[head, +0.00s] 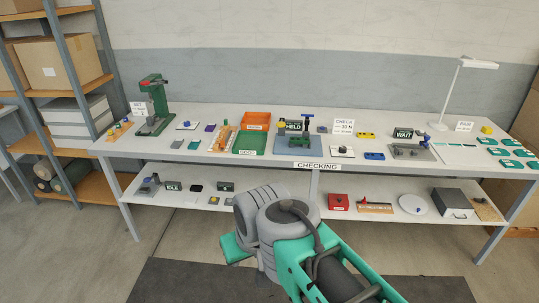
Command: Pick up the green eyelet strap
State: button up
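A small green piece (194,145), which looks like a strap, lies on the left part of the long white workbench (225,166). A blue-grey piece (177,144) lies just left of it. Several teal-green flat pieces (511,164) lie at the bench's right end. All are too small to make out eyelets, so I cannot tell for sure which is the green eyelet strap. My arm reaches up from the bottom middle, in front of the bench and apart from these pieces. My gripper's fingers are not visible.
A green press (154,105) stands at the bench's left. Orange (256,121) and green GOOD (249,143) trays, a HELD fixture (295,138), a WAIT fixture (409,147) and a lamp (462,85) share the bench. The lower shelf (262,202) holds more items. Floor in front is open.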

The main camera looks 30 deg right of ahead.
aim_at(298, 140)
jog(key=z, duration=0.85)
jog(key=i, duration=1.9)
jog(key=u, duration=1.2)
jog(key=i, duration=0.65)
jog(key=u, duration=0.05)
